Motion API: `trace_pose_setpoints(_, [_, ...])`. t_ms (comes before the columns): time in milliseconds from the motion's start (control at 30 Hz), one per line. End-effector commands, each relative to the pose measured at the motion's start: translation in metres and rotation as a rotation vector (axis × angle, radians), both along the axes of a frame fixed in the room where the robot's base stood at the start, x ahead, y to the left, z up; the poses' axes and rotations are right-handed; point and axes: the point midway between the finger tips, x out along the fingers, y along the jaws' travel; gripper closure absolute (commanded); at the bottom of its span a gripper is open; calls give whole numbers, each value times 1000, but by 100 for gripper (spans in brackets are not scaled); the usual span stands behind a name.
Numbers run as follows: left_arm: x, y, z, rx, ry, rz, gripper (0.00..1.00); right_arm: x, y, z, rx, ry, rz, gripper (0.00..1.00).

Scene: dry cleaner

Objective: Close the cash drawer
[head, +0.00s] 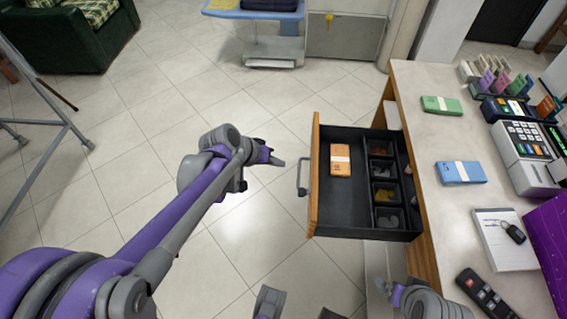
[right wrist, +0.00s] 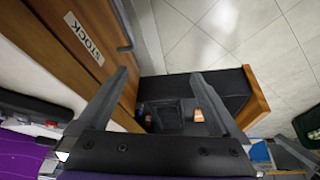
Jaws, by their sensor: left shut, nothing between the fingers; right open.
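The cash drawer (head: 345,205) stands pulled out from the counter in the head view, with a wooden front (head: 314,175) and a grey handle (head: 302,178). An orange banded bundle (head: 340,160) lies in its large compartment, and small trays hold coins. My left gripper (head: 281,161) is shut and empty, just left of the drawer front near the handle, apart from it as far as I can tell. My right gripper (right wrist: 166,76) is open and empty in the right wrist view. The drawer (right wrist: 180,85) shows beyond its fingers, with its wooden front (right wrist: 252,100) at right.
A metal-legged stand (head: 60,115) is far left.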

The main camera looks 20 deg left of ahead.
Motion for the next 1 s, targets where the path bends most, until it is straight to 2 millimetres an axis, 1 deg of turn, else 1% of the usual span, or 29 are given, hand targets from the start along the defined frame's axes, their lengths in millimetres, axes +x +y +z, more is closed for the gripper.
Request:
trace_pose_setpoints(33, [6, -5, -12, 0, 1, -4, 100, 0, 0, -7, 0, 2, 0, 0])
trace_pose_setpoints(100, [13, -10, -25, 0, 3, -4, 100, 1, 0, -13, 0, 4, 0, 0])
trace_pose_setpoints(333, [37, -27, -63, 1, 2, -4, 100, 2, 0, -29, 0, 10, 0, 0])
trace_pose_setpoints(400, [39, -41, -59, 0, 1, -5, 100, 2, 0, -28, 0, 10, 0, 0])
trace_pose_setpoints(500, [42, -53, -58, 1, 1, -4, 100, 2, 0, -30, 0, 10, 0, 0])
trace_pose_setpoints(600, [44, -60, -57, 1, 1, -2, 100, 2, 0, -31, 0, 11, 0, 0])
trace_pose_setpoints(700, [45, -63, -57, 1, 2, -1, 100, 2, 0, -31, 0, 11, 0, 0])
trace_pose_setpoints(1000, [45, -63, -57, 1, 1, 0, 100, 2, 0, -31, 0, 11, 0, 0])
